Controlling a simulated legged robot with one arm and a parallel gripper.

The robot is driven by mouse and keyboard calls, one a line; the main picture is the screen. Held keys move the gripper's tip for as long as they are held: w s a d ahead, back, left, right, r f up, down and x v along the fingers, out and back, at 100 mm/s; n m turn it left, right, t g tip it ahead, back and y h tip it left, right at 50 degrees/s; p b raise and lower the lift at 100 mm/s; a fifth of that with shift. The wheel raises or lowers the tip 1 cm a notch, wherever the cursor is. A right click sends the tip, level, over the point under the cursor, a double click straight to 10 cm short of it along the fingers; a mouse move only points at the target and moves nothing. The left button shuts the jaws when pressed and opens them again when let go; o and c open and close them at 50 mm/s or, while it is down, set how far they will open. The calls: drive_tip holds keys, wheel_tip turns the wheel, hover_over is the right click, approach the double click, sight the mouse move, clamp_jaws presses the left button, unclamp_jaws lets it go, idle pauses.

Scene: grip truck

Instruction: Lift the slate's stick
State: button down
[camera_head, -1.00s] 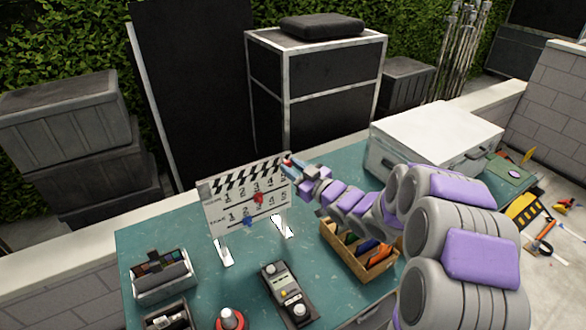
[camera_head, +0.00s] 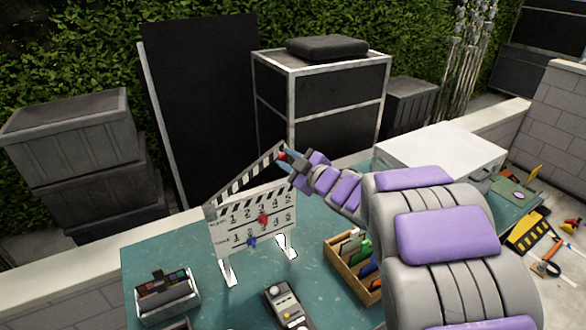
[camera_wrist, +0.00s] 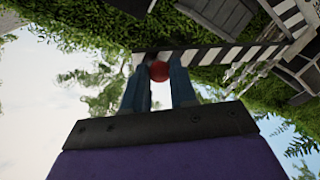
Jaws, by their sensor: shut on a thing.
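The finger contact itself is partly hidden.
A wooden box of coloured items (camera_head: 350,262) stands right of the slate, partly behind my arm. A control box (camera_head: 286,305) and a small case (camera_head: 166,292) are in front. A white case (camera_head: 440,150) is at the back right. Black panels stand behind the table.

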drive_tip(key=shift+s+a+r+n, duration=0.3)
drive_tip(key=shift+a+r, duration=0.1)
drive_tip(key=shift+r, duration=0.3)
drive_tip(key=c, duration=0.9)
unclamp_jaws()
drive_tip(key=p+v, duration=0.2)
drive_tip(key=v, duration=1.5)
drive_tip(key=shift+s+r, duration=0.1)
